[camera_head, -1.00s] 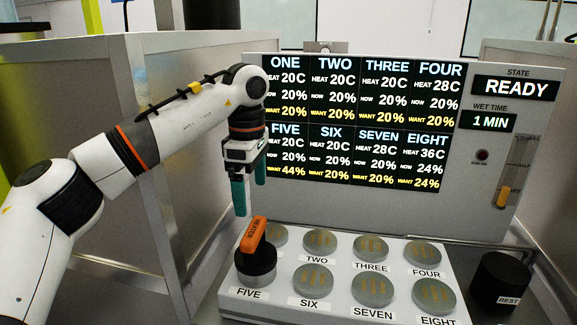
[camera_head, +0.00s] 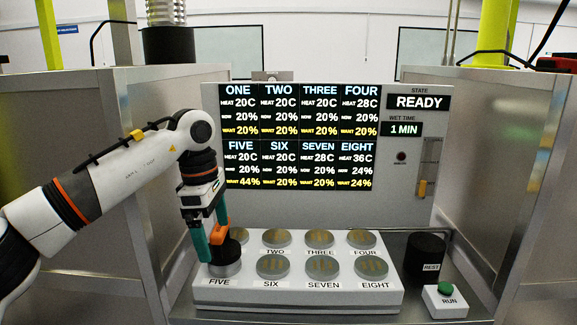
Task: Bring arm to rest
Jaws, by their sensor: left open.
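My left gripper (camera_head: 212,233) comes in from the left with its teal fingers pointing down. It is open. The black heater (camera_head: 226,255) with an orange handle (camera_head: 219,235) sits on the pad labelled FIVE. One finger is left of the handle and the other shows just above and behind it; I cannot tell whether either touches it. The black round REST stand (camera_head: 424,257) is at the right, with nothing on it. My right gripper is not in view.
A white block (camera_head: 300,296) carries several round grey pads. Behind it stands a display panel (camera_head: 300,135) reading READY and 1 MIN. A green RUN button (camera_head: 445,289) is at the lower right. Metal walls (camera_head: 100,130) flank both sides.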

